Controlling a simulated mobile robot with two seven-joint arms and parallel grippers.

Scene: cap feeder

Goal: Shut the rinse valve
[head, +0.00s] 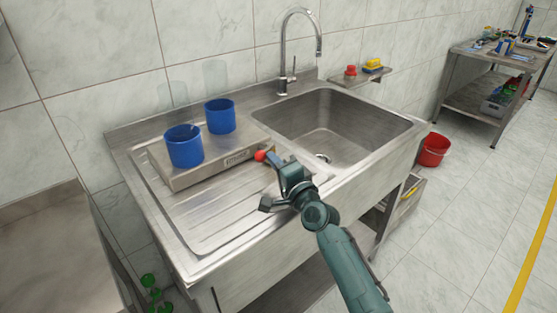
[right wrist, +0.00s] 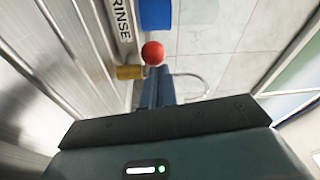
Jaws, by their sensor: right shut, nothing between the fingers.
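The rinse valve shows as a red ball knob (head: 260,155) at the front right corner of a low steel box (head: 190,178) on the drainboard. The right wrist view shows the red knob (right wrist: 152,53) near a brass-coloured part (right wrist: 130,72) and the box's RINSE label (right wrist: 122,20). My right gripper (head: 270,156) has its blue fingers shut and empty, with the tips right by the knob. The fingers (right wrist: 160,72) hide part of what lies behind them. I cannot tell whether they touch the knob. My left gripper is out of view.
Two blue cups (head: 185,146) (head: 221,116) stand on the box. The sink basin (head: 325,130) with a tall tap (head: 284,60) lies to the right. A small wall shelf (head: 362,77) holds red and yellow items. A red bucket (head: 433,149) stands on the floor.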

